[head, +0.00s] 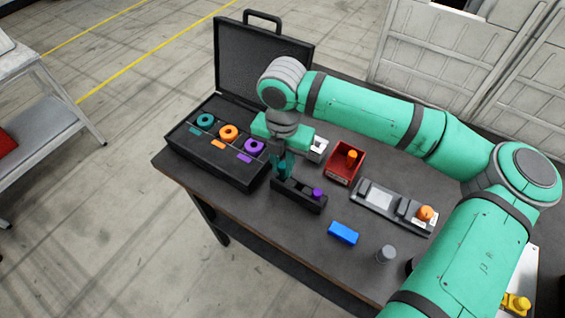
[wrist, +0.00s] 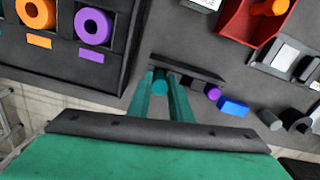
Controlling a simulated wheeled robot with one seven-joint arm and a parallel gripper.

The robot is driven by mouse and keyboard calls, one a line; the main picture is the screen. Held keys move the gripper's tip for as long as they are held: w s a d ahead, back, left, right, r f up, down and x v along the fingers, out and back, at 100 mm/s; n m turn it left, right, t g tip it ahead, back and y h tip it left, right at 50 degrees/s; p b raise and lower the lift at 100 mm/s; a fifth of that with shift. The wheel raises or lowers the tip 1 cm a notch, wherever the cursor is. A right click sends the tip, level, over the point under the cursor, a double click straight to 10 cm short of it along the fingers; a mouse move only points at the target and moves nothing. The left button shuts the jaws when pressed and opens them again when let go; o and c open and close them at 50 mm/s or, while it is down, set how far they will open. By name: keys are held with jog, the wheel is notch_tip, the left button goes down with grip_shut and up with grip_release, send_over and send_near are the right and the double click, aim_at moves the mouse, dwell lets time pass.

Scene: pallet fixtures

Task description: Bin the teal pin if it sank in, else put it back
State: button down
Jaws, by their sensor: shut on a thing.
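My gripper (head: 283,167) points down over the left end of a dark block (head: 300,197) on the table. It is shut on the teal pin, whose round top shows between the fingers in the wrist view (wrist: 160,82). The pin is mostly hidden by the fingers, so I cannot tell how deep it sits in the block or whether it is clear of it. A purple pin (head: 318,193) stands at the block's right end. A red bin (head: 345,165) behind and to the right holds an orange piece (head: 351,154).
An open black case (head: 215,166) at left holds teal, orange and purple rings with coloured labels. A grey fixture (head: 388,208) with an orange knob (head: 425,213) lies right. A blue block (head: 343,233) and a grey cylinder (head: 386,254) stand near the front edge.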

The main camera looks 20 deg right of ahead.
jog(key=shift+f, duration=0.45)
dwell(0.3)
jog(key=c, duration=1.5)
grip_release()
jog(key=shift+c, duration=0.2)
jog(key=shift+o, duration=0.7)
jog(key=shift+o, duration=1.4)
jog(key=shift+r, duration=4.55)
jog(key=shift+s+a, duration=0.1)
